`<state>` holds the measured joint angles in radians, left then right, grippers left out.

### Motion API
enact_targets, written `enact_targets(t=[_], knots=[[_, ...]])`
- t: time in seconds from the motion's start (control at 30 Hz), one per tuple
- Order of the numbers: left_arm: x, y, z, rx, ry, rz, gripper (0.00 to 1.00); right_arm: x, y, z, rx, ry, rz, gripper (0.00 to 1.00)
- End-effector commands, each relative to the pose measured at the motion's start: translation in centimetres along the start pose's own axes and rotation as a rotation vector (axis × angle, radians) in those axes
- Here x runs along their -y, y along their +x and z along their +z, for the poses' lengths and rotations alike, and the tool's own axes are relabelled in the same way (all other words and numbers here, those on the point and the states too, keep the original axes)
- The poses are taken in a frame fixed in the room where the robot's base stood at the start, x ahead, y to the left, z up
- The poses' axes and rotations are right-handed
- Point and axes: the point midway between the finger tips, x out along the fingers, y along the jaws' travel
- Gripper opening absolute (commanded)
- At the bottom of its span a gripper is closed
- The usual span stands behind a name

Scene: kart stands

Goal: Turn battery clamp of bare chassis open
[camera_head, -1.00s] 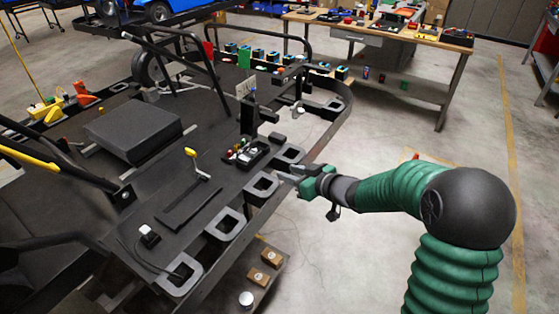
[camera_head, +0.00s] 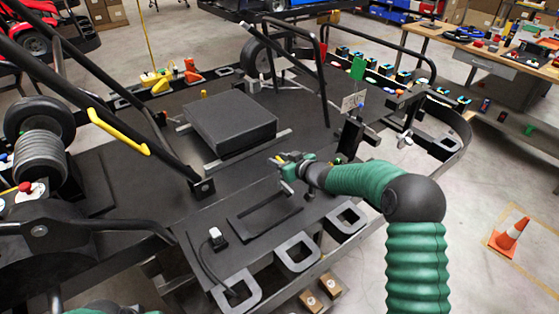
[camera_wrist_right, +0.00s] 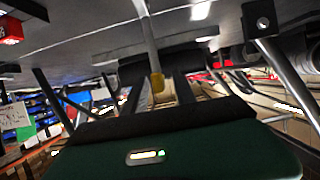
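The battery clamp's silver lever (camera_wrist_right: 150,38) ends in a yellow grip (camera_wrist_right: 157,82), seen in the right wrist view between my two dark, parted fingers. I cannot tell whether either finger touches it. In the head view, my right gripper (camera_head: 281,163) is over the chassis deck, and it hides most of the lever. The black rectangular battery frame (camera_head: 238,228) lies flat on the deck just in front of the gripper. My left gripper is not in view.
A black box (camera_head: 230,122) sits on the deck behind the gripper. A dark post and small signs (camera_head: 352,102) stand to its right. Black roll bars cross the left side.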

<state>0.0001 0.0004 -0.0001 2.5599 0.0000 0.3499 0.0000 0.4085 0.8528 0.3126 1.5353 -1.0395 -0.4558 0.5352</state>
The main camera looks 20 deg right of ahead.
Motion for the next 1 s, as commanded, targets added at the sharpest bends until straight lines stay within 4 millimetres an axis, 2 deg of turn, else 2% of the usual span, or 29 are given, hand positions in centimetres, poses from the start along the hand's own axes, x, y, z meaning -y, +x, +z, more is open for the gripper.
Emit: enact_targets(t=[0.1,0.33,0.37,1.0], knots=[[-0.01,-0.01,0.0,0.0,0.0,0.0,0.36,-0.02,-0.15,-0.08,-0.001,-0.001,0.001,0.31],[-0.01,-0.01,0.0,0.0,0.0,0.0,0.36,0.01,-0.06,-0.08,0.0,-0.001,0.001,0.01],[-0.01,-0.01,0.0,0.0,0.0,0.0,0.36,0.0,-0.05,-0.08,0.0,-0.001,0.001,0.0],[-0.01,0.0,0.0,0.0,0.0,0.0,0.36,-0.06,0.01,-0.11,-0.002,0.0,0.001,0.0]])
